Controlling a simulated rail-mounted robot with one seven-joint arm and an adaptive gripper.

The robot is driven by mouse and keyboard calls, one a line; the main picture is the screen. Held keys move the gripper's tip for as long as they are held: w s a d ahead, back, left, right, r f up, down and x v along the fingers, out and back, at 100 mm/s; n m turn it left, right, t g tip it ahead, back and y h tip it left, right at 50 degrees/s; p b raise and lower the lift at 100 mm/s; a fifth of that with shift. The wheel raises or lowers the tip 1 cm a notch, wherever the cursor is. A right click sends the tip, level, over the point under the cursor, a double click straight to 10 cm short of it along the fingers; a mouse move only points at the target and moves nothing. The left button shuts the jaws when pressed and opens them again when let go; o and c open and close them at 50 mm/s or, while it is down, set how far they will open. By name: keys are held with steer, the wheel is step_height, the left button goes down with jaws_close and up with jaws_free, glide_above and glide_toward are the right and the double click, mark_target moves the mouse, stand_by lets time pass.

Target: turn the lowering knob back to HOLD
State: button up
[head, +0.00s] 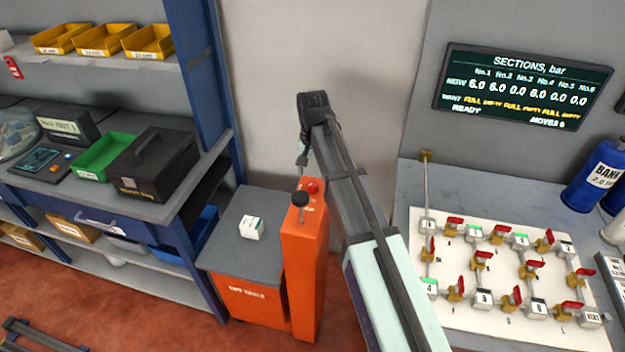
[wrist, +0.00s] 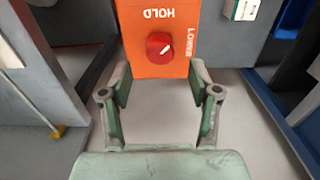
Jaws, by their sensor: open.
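The red lowering knob (head: 311,187) sits on top of the orange column (head: 303,250) of the lift. In the wrist view the knob (wrist: 159,47) lies just beyond the fingertips, roughly centred between them. Its white mark slants to the upper right, between the upside-down HOLD lettering (wrist: 157,14) above and the LOWER lettering (wrist: 190,42) on the right; the exact setting is hard to tell. My gripper (wrist: 160,80) is open and empty, with its fingers either side and short of the knob. In the head view my gripper (head: 302,150) hangs above the column.
A black ball handle (head: 300,199) stands beside the knob. A small white box (head: 251,228) lies on the grey lift platform (head: 235,262). Blue shelving (head: 205,90) stands to the left. A valve board (head: 505,318) lies on the bench to the right.

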mark_target(312, 184)
steer(key=shift+f+p, duration=0.5)
steer(key=shift+f, duration=2)
steer(key=c, duration=1.2)
